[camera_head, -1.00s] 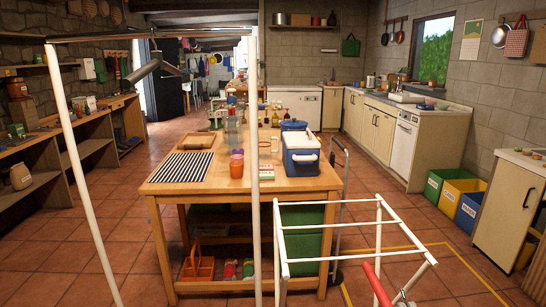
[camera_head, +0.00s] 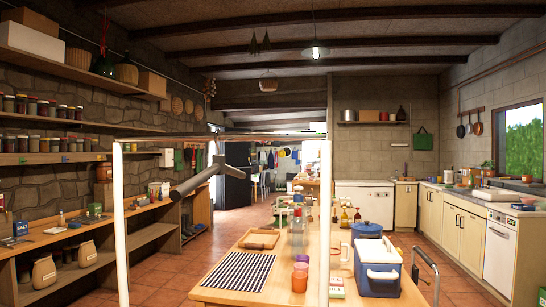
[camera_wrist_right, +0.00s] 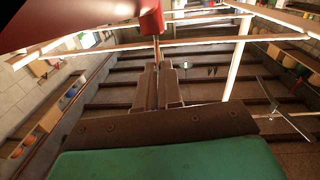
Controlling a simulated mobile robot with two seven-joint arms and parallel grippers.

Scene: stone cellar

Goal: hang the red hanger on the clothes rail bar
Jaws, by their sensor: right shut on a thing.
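The clothes rail stands close in front of me in the head view, with white posts on the left (camera_head: 121,225) and right (camera_head: 325,220). Its thin top bar (camera_head: 225,136) runs between them. The right wrist view shows my right gripper (camera_wrist_right: 157,88) shut on the red hanger (camera_wrist_right: 151,18); a thin stem runs from the red part towards the jaws. Most of the red hanger is cut off by the top of that view. My left gripper is in neither view.
A wooden table (camera_head: 250,243) stands behind the rail, bearing a striped mat (camera_head: 238,272), a blue-and-white cooler (camera_head: 378,268) and bottles. Shelves with jars (camera_head: 50,145) line the left wall. Bar length to the right of the grey hanger is free.

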